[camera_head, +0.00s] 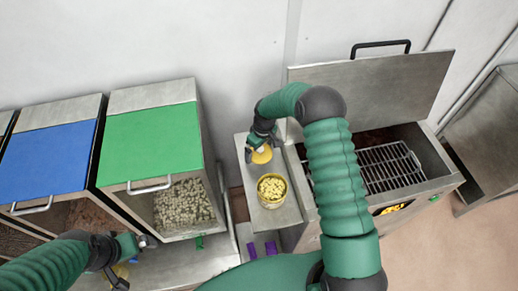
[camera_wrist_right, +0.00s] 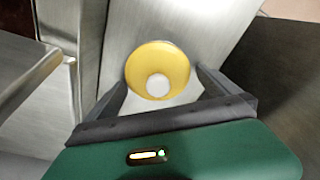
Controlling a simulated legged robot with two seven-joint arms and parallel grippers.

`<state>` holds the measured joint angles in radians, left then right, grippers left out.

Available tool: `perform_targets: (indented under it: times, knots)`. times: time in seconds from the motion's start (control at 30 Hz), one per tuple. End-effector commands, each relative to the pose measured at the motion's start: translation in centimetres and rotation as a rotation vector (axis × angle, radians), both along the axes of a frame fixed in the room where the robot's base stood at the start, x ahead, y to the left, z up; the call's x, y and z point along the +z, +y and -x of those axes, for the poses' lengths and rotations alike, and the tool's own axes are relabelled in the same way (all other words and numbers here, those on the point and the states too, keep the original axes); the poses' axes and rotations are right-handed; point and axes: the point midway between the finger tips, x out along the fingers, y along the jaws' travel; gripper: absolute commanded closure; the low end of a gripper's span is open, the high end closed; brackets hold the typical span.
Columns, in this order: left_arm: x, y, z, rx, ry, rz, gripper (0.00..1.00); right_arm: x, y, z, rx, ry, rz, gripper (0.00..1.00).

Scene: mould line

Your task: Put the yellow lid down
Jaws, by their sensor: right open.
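The yellow lid (camera_head: 261,156) lies on the metal side shelf (camera_head: 293,211) next to the open metal box. In the right wrist view the lid (camera_wrist_right: 158,52) is round with a pale knob at its middle. My right gripper (camera_head: 259,147) is over the lid. In the wrist view its jaws (camera_wrist_right: 162,82) are open, with one finger on each side of the lid. My left gripper (camera_head: 130,257) is low at the left, in front of the bins; its jaws are too small and partly hidden to read.
A yellow tub (camera_head: 272,189) of pale pieces stands on the same shelf, in front of the lid. The metal box (camera_head: 432,150) holds a wire rack (camera_head: 388,167). Bins with green (camera_head: 152,143) and blue (camera_head: 48,160) lids stand at left. Purple pieces (camera_head: 271,248) lie near the front.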

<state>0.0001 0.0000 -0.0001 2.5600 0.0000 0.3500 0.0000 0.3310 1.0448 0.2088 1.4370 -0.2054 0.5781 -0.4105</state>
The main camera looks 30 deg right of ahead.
Motion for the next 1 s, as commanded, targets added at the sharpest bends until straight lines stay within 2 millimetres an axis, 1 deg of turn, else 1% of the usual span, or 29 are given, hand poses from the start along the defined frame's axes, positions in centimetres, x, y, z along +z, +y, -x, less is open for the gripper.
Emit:
perform_targets:
  times: [0.07,0.17,0.4,0.5,0.67,0.77,0.83,0.87,0.9,0.97,1.0]
  knots:
    - [-0.1,0.0,0.0,0.000,0.000,0.000,0.00,0.7,-0.1,0.0,0.000,-0.003,0.001,0.00]
    - [-0.4,0.0,0.0,0.000,0.000,0.000,0.00,2.6,-0.2,0.1,0.000,-0.005,0.001,0.00]
    - [-1.2,0.0,0.0,0.000,0.000,0.000,0.00,8.7,-0.4,0.9,0.000,-0.005,0.002,0.00]
    - [-1.4,0.0,0.0,0.000,0.000,0.000,0.00,10.6,-0.5,1.1,0.000,-0.004,0.002,0.00]
    - [-1.5,0.0,0.0,0.000,0.000,0.000,0.00,12.1,-0.2,1.5,-0.002,-0.002,0.002,0.00]
    - [-1.4,0.0,0.0,0.000,0.000,0.000,0.00,13.1,1.4,3.3,-0.019,-0.008,0.015,0.00]
    - [-1.4,0.0,0.0,0.000,0.000,0.000,0.00,14.0,3.1,5.8,-0.050,-0.018,0.026,0.00]
    - [-1.4,0.0,0.0,0.000,0.000,0.000,0.00,14.4,3.8,7.2,-0.069,-0.025,0.029,0.00]
    - [-1.4,0.0,0.0,0.000,0.000,0.000,0.00,14.9,4.8,9.1,-0.098,-0.037,0.033,0.00]
    - [-1.4,0.0,0.0,0.000,0.000,0.000,0.00,15.5,6.0,12.2,-0.148,-0.056,0.033,0.00]
    - [-1.4,0.0,0.0,0.000,0.000,0.000,0.00,15.7,6.6,14.3,-0.183,-0.068,0.028,0.00]
